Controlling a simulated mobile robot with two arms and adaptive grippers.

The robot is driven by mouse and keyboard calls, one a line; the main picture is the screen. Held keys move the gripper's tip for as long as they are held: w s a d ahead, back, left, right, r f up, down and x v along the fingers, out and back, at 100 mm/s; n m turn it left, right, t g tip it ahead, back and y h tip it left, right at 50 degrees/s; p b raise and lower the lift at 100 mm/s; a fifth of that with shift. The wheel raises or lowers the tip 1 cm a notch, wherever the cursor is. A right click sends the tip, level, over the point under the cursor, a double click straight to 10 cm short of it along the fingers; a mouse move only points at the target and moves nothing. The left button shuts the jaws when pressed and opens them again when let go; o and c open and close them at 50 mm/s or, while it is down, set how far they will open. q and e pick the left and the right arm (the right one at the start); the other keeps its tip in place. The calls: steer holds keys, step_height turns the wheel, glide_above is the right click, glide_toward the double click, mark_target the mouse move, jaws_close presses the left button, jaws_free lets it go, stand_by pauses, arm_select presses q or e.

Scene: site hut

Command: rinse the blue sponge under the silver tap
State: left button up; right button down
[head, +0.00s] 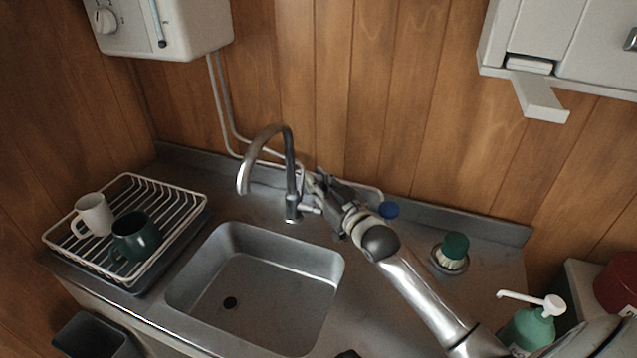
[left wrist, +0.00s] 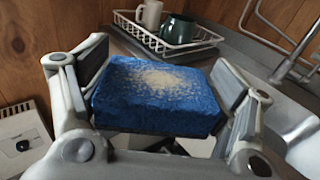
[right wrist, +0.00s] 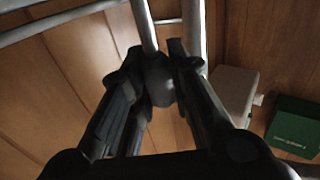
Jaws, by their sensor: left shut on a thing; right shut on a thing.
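The silver tap (head: 290,170) stands behind the sink (head: 255,285), its spout curving over toward the basin. No water stream shows. My right gripper (head: 312,190) is at the tap's side and is shut on its lever (head: 308,209); in the right wrist view the fingers close around a grey rounded part (right wrist: 160,82) of it. The blue sponge (left wrist: 155,98), with a pale crumbly patch on top, is gripped between the pads of my left gripper (left wrist: 160,95) in the left wrist view. The head view does not clearly show the left gripper or the sponge.
A white dish rack (head: 185,235) with a white mug (head: 93,214) and a dark green mug (head: 134,238) stands left of the sink. A green-topped brush (head: 455,247) and green soap bottle (head: 532,330) stand right. A heater (head: 165,25) hangs upper left. The basin is empty.

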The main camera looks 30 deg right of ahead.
steer(key=shift+s+a+f+n+b, duration=0.2)
steer(key=shift+a+f+n+b, duration=0.05)
steer(key=shift+n+b, duration=0.05)
steer(key=shift+s+a+r+t, duration=0.15)
steer(key=shift+r+t, duration=0.05)
steer(key=shift+t, duration=0.1)
steer(key=c, duration=1.3)
jaws_free()
steer(key=shift+s+d+f, duration=0.15)
steer(key=shift+s+d, duration=0.05)
steer(key=shift+s, duration=1.8)
steer(key=shift+s+d+f, duration=0.15)
steer(key=shift+s+d, duration=0.1)
steer(key=shift+s, duration=1.7)
steer(key=shift+s+d+f, duration=0.15)
steer(key=shift+s+d, duration=0.05)
steer(key=shift+s, duration=1.8)
